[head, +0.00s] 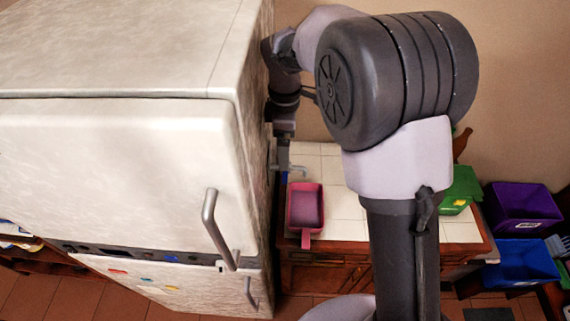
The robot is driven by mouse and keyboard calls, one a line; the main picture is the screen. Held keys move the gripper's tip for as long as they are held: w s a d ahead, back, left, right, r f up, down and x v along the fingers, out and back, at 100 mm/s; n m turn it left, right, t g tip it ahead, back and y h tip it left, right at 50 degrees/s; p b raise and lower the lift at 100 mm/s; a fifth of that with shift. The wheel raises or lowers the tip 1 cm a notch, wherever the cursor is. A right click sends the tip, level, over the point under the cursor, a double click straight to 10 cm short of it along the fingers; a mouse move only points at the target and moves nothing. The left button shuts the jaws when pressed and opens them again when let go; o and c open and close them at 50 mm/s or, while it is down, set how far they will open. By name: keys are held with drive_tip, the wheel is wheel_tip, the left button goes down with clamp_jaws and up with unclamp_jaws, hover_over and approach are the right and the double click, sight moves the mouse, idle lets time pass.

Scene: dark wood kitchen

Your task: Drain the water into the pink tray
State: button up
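The pink tray (305,232) lies on the white tiled counter beside the fridge. It is a shallow rectangular pan with a short handle at its near end, and its inside looks greyish purple. I cannot tell whether it holds water. My gripper (284,158) is at the back left of the counter, close to the fridge side and just behind the tray, pointing down. It is small and partly in shadow, so its fingers are unclear. A thin pale grey piece shows beside it; I cannot tell what it is. No separate vessel of water is visible.
A large pale fridge (110,160) fills the left side, close to my gripper. A green container (460,190) and a brown bottle (462,143) stand at the counter's right. Purple (522,207) and blue (520,262) bins are farther right. Bare tiles (340,205) lie right of the tray.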

wheel_tip(320, 180, down, 9)
drive_tip(key=shift+f, duration=0.2)
drive_tip(key=c, duration=2)
drive_tip(key=shift+d+r+n, duration=0.15)
drive_tip(key=shift+d+n, duration=0.05)
drive_tip(key=shift+n, duration=0.3)
drive_tip(key=shift+c, duration=0.5)
drive_tip(key=shift+n, duration=0.4)
drive_tip(key=o, duration=2.1)
wheel_tip(320, 180, up, 17)
drive_tip(key=p, duration=0.2)
